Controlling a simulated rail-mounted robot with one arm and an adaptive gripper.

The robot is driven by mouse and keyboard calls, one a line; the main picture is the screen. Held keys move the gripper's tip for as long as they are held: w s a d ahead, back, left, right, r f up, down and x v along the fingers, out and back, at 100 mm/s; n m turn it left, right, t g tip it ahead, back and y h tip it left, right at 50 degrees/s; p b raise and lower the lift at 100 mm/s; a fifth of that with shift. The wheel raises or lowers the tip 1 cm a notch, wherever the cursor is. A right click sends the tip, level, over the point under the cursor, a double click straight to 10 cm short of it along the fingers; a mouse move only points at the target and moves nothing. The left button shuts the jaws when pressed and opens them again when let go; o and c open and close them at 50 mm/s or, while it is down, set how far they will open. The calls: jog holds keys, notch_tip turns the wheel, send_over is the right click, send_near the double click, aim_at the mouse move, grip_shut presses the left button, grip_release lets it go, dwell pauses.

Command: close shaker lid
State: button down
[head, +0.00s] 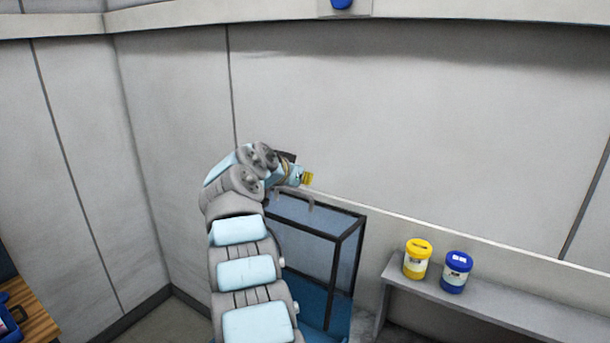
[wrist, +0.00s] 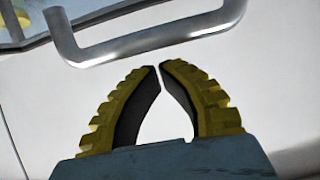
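The shaker (head: 338,312) is a blue box with a black-framed, clear upper part, standing against the back wall and partly hidden behind my arm. The clear lid panel (head: 318,216) shows at its top; I cannot tell how far the lid is open. My gripper (head: 307,178) is above the shaker's top, near the wall. In the wrist view, my gripper (wrist: 160,66) has yellow ribbed fingers with their tips almost meeting and nothing between them. A bent metal handle (wrist: 140,40) lies just beyond the fingertips, apart from them.
A grey bench (head: 480,309) at the right holds a yellow jar (head: 417,258) and a blue jar (head: 456,272). A wooden surface (head: 35,315) with dark blue items is at the lower left. Pale walls close in behind and at the left.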

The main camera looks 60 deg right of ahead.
aim_at(299, 204)
jog(key=shift+a, duration=0.3)
jog(key=shift+w+a+f+p, duration=0.1)
jog(key=shift+a+f+p, duration=0.1)
jog(key=shift+a, duration=0.25)
jog(key=shift+a+f+p, duration=0.15)
jog(key=shift+a+f, duration=0.05)
jog(key=shift+a, duration=0.25)
jog(key=shift+a+f, duration=0.1)
jog(key=shift+a, duration=0.1)
